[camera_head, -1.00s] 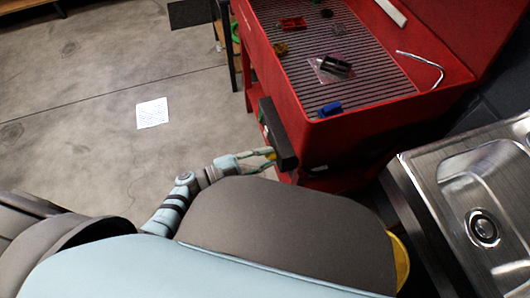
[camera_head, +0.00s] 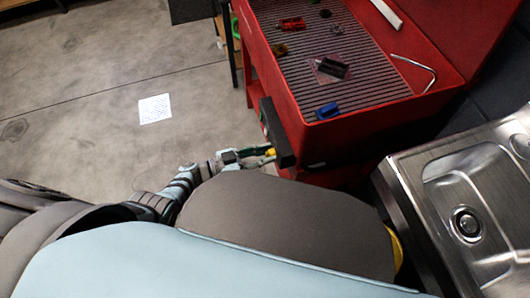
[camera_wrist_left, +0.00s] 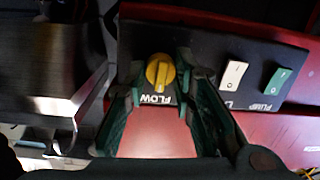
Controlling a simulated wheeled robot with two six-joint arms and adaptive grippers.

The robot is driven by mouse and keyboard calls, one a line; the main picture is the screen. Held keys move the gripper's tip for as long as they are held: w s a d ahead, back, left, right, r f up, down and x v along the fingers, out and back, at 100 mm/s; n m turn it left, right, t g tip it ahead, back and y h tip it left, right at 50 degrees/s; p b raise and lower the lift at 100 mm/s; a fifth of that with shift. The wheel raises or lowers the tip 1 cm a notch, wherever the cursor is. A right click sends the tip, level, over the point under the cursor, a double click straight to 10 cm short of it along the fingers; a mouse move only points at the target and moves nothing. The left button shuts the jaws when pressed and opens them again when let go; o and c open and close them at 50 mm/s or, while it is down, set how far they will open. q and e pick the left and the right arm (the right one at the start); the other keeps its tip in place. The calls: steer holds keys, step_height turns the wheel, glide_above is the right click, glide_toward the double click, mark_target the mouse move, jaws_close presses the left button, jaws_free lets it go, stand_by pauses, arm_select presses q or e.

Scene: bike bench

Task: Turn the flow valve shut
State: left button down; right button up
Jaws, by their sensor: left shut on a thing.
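The flow valve is a round yellow knob (camera_wrist_left: 160,72) on a dark panel, above a FLOW label (camera_wrist_left: 157,99) that appears upside down in the left wrist view. A pale mark on the knob points down toward the label. My left gripper (camera_wrist_left: 161,75) has a green-grey finger on each side of the knob and is shut on it. In the head view my left gripper (camera_head: 262,155) reaches the dark panel (camera_head: 277,132) on the red bench's end, with a bit of yellow at its tips. My right gripper is not in view.
A white rocker switch (camera_wrist_left: 233,75) and a green one (camera_wrist_left: 277,82) by a PUMP label sit right of the knob. The red bench (camera_head: 350,135) holds several small parts on its grate. A steel sink (camera_head: 470,190) stands at right. Open floor lies left.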

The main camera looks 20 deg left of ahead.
arm_select(q)
steer(key=shift+w+r+n, duration=0.15)
steer(key=shift+n, duration=0.15)
steer(key=c, duration=1.3)
jaws_free()
steer(key=shift+c, duration=0.2)
steer(key=shift+a, duration=0.1)
steer(key=v, duration=1.1)
steer(key=shift+s+a, duration=0.25)
steer(key=shift+a, duration=0.1)
